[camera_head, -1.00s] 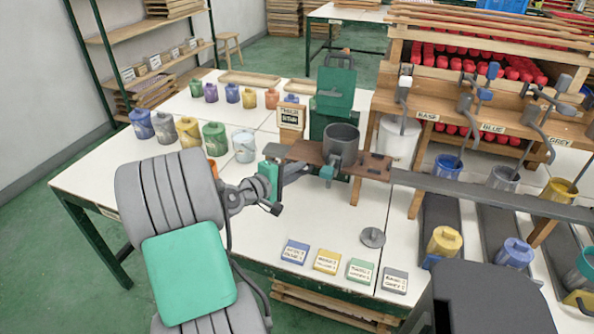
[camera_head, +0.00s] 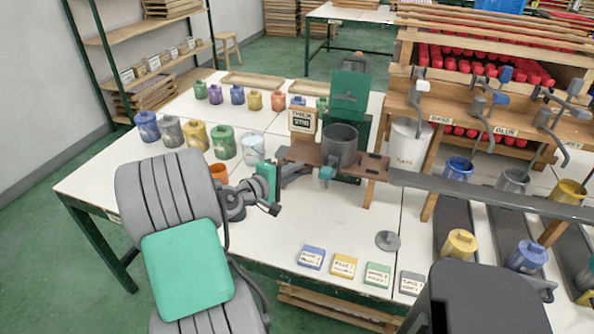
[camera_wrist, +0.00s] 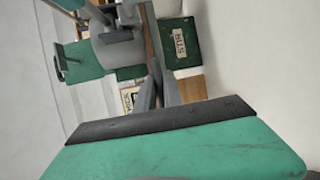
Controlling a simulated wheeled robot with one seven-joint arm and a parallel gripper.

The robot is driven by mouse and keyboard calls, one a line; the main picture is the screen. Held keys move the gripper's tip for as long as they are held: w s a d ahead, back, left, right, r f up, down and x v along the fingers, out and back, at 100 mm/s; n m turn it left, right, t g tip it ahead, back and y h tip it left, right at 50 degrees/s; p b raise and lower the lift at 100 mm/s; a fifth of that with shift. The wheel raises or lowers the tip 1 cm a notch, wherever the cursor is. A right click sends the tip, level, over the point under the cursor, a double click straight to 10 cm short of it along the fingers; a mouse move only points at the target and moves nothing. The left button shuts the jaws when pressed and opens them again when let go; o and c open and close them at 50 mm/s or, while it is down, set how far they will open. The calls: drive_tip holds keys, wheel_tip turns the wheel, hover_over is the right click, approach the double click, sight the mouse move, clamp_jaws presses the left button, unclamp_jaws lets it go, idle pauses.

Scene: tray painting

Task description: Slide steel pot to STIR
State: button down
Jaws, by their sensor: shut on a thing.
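The steel pot (camera_head: 339,147), a dark grey open cylinder with a teal tap under it, stands upright in the raised brown board (camera_head: 372,171). My gripper (camera_head: 298,172) is at the left of the pot, under the board's left part. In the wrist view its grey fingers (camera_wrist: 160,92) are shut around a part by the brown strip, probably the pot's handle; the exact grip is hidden. A STIR sign (camera_wrist: 180,42) on a green block shows in the wrist view. In the head view a small sign (camera_head: 302,121) stands behind the board's left part.
A green stand (camera_head: 350,92) rises behind the pot. A white BASE bucket (camera_head: 408,146) is close at the right, by the wooden dispenser rack. Several labelled coloured tiles (camera_head: 344,264) lie at the table's front. The white table before the board is mostly clear.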

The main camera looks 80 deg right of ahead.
drive_tip(key=shift+w, duration=0.35)
drive_tip(key=shift+s, duration=0.1)
drive_tip(key=c, duration=1.7)
unclamp_jaws()
drive_tip(key=shift+o, duration=1.1)
drive_tip(key=shift+s, duration=0.15)
drive_tip(key=v, duration=0.7)
drive_tip(key=shift+a, duration=0.25)
drive_tip(key=shift+w+r, duration=0.1)
drive_tip(key=shift+w, duration=0.15)
